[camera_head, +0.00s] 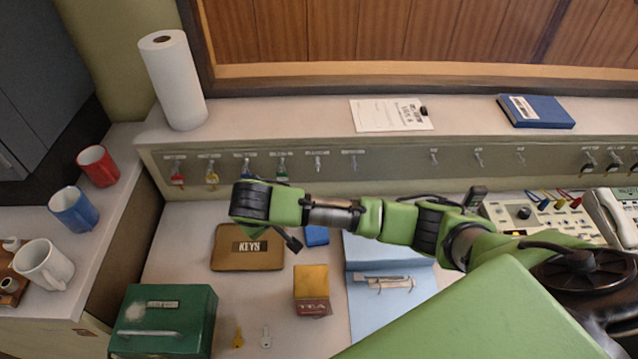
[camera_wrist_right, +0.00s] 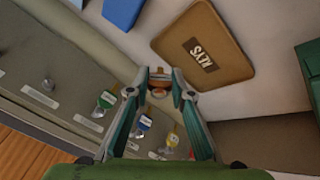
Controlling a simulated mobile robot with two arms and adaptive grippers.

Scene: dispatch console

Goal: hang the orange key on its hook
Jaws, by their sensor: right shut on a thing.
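My right gripper (camera_wrist_right: 160,78) is shut on the orange key (camera_wrist_right: 159,86), which shows between the fingertips in the right wrist view, in front of the hook panel. In the head view my right arm reaches across from the right, and its wrist hides the key. The hook strip (camera_head: 400,165) carries red (camera_head: 177,179), yellow (camera_head: 212,179), blue (camera_head: 247,170) and green (camera_head: 281,172) keys at its left part. Bare hooks (camera_head: 318,164) follow to the right of these. The hook labels are too small to read. My left gripper is not in view.
A blue binder (camera_head: 365,253) is under my arm. A paper towel roll (camera_head: 172,80) stands on the ledge.

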